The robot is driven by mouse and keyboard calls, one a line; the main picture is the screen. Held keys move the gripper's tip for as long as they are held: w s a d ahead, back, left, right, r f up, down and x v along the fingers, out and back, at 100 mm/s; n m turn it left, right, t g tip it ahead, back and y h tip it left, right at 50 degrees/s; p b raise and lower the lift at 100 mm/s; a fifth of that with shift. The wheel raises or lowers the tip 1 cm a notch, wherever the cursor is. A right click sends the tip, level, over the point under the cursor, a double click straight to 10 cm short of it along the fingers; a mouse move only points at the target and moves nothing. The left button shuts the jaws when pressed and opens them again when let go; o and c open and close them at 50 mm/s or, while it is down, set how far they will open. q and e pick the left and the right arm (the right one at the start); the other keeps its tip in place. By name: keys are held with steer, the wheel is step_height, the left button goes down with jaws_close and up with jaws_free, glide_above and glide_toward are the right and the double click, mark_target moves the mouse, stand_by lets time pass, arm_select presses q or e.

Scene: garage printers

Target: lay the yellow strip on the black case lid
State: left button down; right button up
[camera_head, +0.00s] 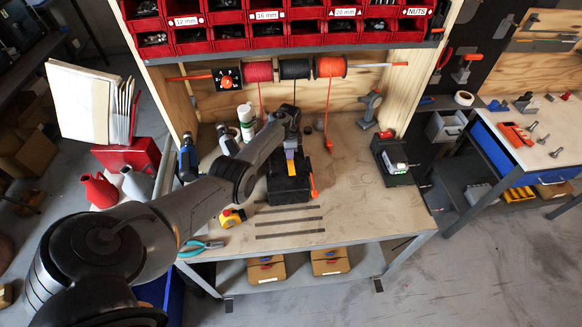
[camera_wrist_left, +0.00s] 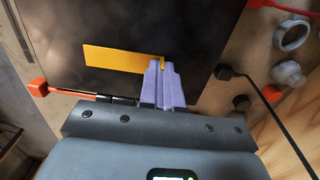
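The black case (camera_head: 290,188) stands on the workbench under my left arm, and its dark flat lid (camera_wrist_left: 120,25) fills much of the left wrist view. The yellow strip (camera_head: 291,168) is over the lid; in the left wrist view the strip (camera_wrist_left: 115,57) extends left from my fingertips, roughly flat to the lid. I cannot tell whether it touches the lid. My left gripper (camera_head: 290,143) has its purple fingers (camera_wrist_left: 161,68) close together on the right end of the strip. My right gripper is not in view.
Grey strips (camera_head: 290,220) lie on the bench in front of the case. A tape measure (camera_head: 232,217) and pliers (camera_head: 203,246) are at front left. A black device (camera_head: 393,160) stands right. Spools (camera_head: 295,69) hang behind. The bench's front right is clear.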

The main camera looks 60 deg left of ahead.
arm_select(q)
steer(key=shift+f, duration=0.1)
steer(key=c, duration=1.3)
jaws_free()
steer(key=shift+o, duration=0.2)
